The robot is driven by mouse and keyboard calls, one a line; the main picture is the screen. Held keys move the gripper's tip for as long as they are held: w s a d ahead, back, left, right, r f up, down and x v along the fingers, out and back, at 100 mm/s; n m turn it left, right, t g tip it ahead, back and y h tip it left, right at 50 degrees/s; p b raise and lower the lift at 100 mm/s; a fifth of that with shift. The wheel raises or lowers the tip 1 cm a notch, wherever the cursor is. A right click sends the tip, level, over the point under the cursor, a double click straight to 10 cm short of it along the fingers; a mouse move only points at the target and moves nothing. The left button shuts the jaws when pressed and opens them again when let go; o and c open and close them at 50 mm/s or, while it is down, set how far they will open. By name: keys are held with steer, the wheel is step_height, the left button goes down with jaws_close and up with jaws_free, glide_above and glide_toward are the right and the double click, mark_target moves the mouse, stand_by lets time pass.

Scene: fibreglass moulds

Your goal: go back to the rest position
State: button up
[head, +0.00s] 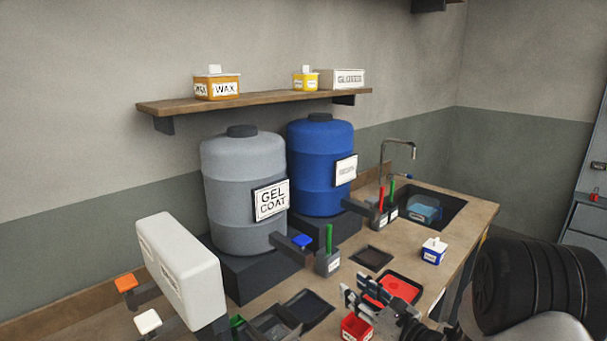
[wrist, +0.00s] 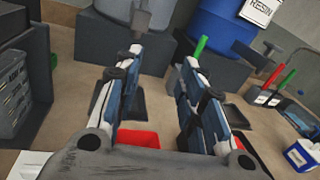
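My gripper (head: 372,302) is above the front part of the wooden worktop (head: 465,216) in the head view. In the wrist view my gripper (wrist: 165,75) has its two fingers spread wide apart, with nothing between them. A red container (wrist: 138,138) shows below and between the fingers in the wrist view. In the head view a small red box (head: 355,328) stands just below the gripper, and a red tray (head: 402,288) lies right behind it. The gripper touches neither as far as I can see.
A grey gel coat drum (head: 240,195) and a blue drum (head: 320,165) stand on dark blocks at the back. A white container (head: 180,268) stands at left. A blue-and-white box (head: 433,251) stands at right, before the sink (head: 430,208). A shelf (head: 260,100) hangs above.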

steer(key=s+a+r+n+g+y, duration=0.4)
steer(key=s+a+r+n+g, duration=0.4)
steer(key=s+a+n, duration=0.4)
steer(key=s+a+n+g+h, duration=0.2)
steer(key=s+n+g+h, duration=0.4)
steer(key=s, duration=0.9)
steer(key=s+d+n+t+h, duration=0.3)
steer(key=s+d+n+h, duration=0.5)
steer(key=d, duration=0.7)
steer(key=shift+s+n+t, duration=0.4)
steer(key=shift+s+n, duration=0.6)
